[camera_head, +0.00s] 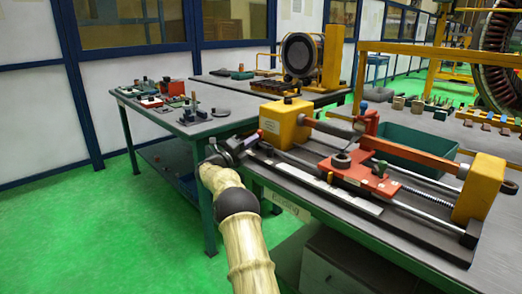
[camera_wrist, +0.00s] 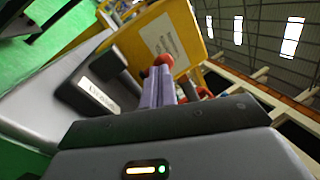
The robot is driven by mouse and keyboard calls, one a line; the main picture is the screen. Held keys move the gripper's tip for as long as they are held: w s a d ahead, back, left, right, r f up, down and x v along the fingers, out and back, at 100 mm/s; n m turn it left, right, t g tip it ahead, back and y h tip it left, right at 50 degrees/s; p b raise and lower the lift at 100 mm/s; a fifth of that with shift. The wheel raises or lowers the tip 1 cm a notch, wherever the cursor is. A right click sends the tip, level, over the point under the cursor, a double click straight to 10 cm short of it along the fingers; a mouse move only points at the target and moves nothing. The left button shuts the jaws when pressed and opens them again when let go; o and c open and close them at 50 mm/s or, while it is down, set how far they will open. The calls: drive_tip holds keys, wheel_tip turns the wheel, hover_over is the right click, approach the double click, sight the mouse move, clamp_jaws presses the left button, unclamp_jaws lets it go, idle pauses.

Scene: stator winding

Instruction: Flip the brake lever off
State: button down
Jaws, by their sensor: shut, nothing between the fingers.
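The winding machine has a yellow end block (camera_head: 286,122) at its left end, with a white label on its face. My gripper (camera_head: 257,136) is at the left side of this block, with its fingers shut together and nothing between them. In the wrist view the fingers of my gripper (camera_wrist: 160,80) point toward the yellow block (camera_wrist: 160,38). A red rounded knob (camera_wrist: 163,60) shows right at the fingertips, in front of the block. It looks like the end of a lever, but its shaft is hidden by the fingers. I cannot tell whether they touch it or which way the lever stands.
A red carriage (camera_head: 358,176) sits on the machine's rails, with a second yellow block (camera_head: 480,188) at the right end. A green bin (camera_head: 412,150) stands behind. A side table (camera_head: 150,112) with small parts is at the left. The green floor (camera_head: 90,225) is clear.

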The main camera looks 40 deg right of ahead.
drive_tip(key=w+a+f+b, duration=0.2)
drive_tip(key=a+b, duration=0.3)
drive_tip(key=a, duration=0.4)
drive_tip(key=shift+w+a+f, duration=0.15)
drive_tip(key=shift+w+f, duration=0.25)
drive_tip(key=shift+f, duration=0.05)
